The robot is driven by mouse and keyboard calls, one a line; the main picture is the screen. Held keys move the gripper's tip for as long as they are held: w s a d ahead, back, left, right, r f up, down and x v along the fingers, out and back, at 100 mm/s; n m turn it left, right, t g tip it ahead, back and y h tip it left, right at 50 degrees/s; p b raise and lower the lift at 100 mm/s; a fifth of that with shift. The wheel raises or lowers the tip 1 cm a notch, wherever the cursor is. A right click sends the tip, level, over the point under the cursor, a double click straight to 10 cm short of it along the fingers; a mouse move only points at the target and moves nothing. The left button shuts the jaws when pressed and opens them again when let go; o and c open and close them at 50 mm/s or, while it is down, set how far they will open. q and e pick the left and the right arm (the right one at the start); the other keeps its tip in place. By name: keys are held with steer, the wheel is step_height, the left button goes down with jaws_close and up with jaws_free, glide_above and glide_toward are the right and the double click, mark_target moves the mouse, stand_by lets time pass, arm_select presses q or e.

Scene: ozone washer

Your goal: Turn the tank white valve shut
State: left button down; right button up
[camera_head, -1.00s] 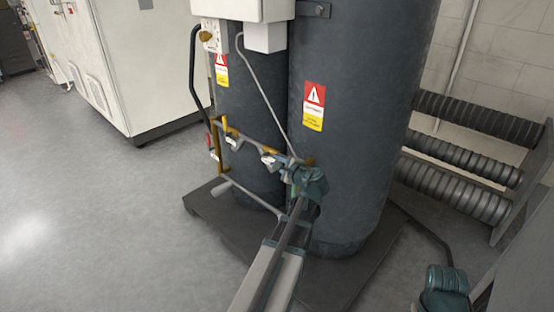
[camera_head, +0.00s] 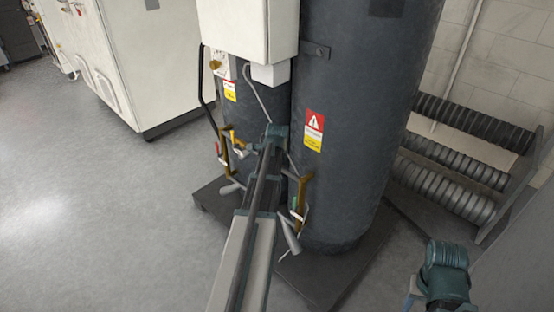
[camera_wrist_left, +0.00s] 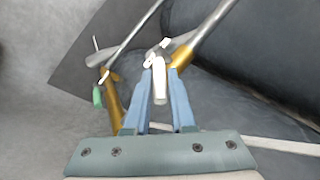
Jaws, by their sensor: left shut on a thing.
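In the left wrist view, the blue fingers of my left gripper (camera_wrist_left: 159,72) are closed around a small white valve handle (camera_wrist_left: 160,88). The handle's end shows between the fingers, beside a brass fitting on a grey pipe (camera_wrist_left: 210,30). In the head view, my left arm reaches up to the piping between two dark tanks (camera_head: 365,125). Its wrist hides the fingers and the held valve there. My right gripper is out of view; only a teal part of my right arm shows at the lower right.
Brass pipes (camera_head: 302,195) with small valves stand close to the tanks, left and right of my left arm. A white box (camera_head: 250,30) hangs above. A dark base plate (camera_head: 318,278) lies below. A rack of ribbed rolls (camera_head: 450,185) stands right. Floor at left is clear.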

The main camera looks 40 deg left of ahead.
arm_select(q)
steer(key=shift+w+a+r+h+p, duration=0.1)
steer(key=shift+a+r+h+p, duration=0.15)
steer(key=shift+a+h, duration=0.2)
steer(key=shift+w+a+r+h+p, duration=0.1)
steer(key=shift+a+r+h+p, duration=0.15)
steer(key=shift+h, duration=0.2)
steer(key=shift+a+f+n+h, duration=0.1)
steer(key=shift+a+n+h, duration=0.3)
steer(key=shift+h, duration=0.4)
steer(key=shift+s+a+h, duration=0.1)
steer(key=shift+a+h, duration=0.55)
steer(key=shift+h, duration=0.65)
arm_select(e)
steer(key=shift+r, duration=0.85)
arm_select(q)
steer(key=c, duration=0.8)
jaws_free()
steer(key=shift+o, duration=0.2)
